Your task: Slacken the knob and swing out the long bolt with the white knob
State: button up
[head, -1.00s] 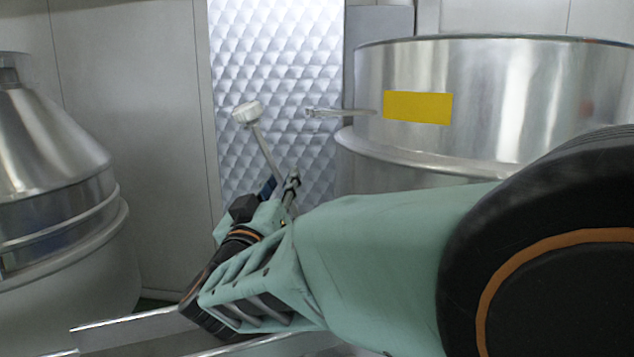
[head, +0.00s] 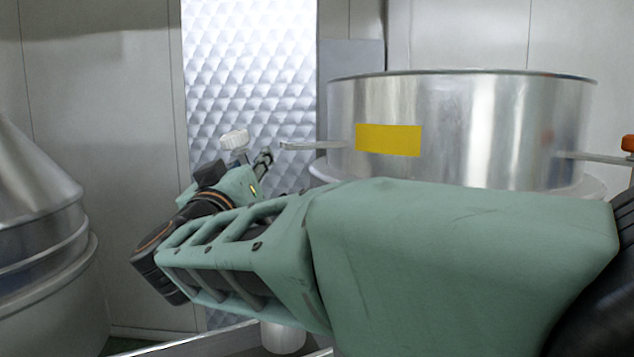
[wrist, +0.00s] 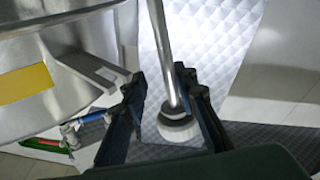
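The white knob (head: 234,141) shows in the head view just left of my gripper (head: 264,158), whose wrist hides most of the bolt. In the wrist view the long bolt (wrist: 163,45) runs down to the knob (wrist: 180,126). The bolt leans away from the lidded drum. The slotted lug (head: 312,146) on the drum is empty; its open slot also shows in the wrist view (wrist: 92,70). My gripper (wrist: 162,80) is open, its fingers wide apart. The bolt appears between them, closer to the right finger; I cannot tell whether they touch.
The steel drum (head: 465,125) with a yellow label (head: 388,140) stands at right. Another lug with an orange knob (head: 628,144) is at the far right. A steel vessel (head: 35,200) stands at left. Coloured pipe fittings (wrist: 85,122) show below the drum.

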jog(key=shift+s+r, duration=0.15)
jog(key=v, duration=1.2)
jog(key=shift+s+r, duration=0.15)
jog(key=shift+s, duration=0.05)
dwell(0.6)
dwell(0.4)
